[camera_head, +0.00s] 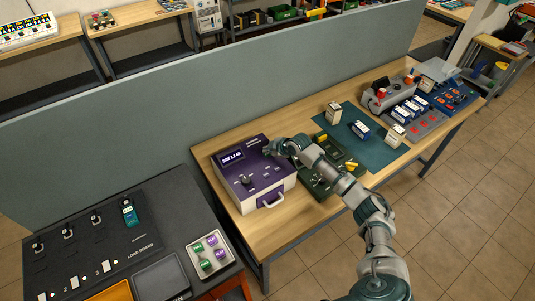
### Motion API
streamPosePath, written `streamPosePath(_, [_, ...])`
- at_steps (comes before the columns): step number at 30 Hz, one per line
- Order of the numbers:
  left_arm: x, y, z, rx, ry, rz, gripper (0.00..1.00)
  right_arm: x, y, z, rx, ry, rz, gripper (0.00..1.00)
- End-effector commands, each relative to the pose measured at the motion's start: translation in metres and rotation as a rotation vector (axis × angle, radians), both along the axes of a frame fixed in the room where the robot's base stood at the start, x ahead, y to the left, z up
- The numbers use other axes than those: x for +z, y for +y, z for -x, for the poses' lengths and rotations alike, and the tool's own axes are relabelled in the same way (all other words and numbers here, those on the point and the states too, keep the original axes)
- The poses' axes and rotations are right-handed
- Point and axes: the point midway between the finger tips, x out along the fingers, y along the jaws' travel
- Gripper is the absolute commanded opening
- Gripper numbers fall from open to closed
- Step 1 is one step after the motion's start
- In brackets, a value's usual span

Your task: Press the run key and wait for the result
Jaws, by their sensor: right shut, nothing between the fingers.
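A purple and white tester (254,174) stands on the wooden bench, with a lit display (231,157), a dark knob (245,179), small keys and a front handle. I cannot read its labels, so I cannot tell which key is the run key. My right gripper (269,149) is shut and empty, over the tester's back right part. It hides what lies under the fingertips, and I cannot tell whether they touch the panel. My left gripper is not in view.
Battery blocks (360,129) stand on a green mat (379,154) to the right. A dark load board (122,243) is at lower left. A grey partition (180,99) runs behind the bench.

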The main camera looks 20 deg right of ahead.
Motion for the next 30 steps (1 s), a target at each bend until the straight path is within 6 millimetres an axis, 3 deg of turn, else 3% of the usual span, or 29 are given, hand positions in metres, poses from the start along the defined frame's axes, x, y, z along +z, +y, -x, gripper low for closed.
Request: streamPosePath(30, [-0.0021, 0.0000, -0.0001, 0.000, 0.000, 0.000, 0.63, -0.0088, 0.0000, -0.0001, -0.001, 0.001, 0.001, 0.00])
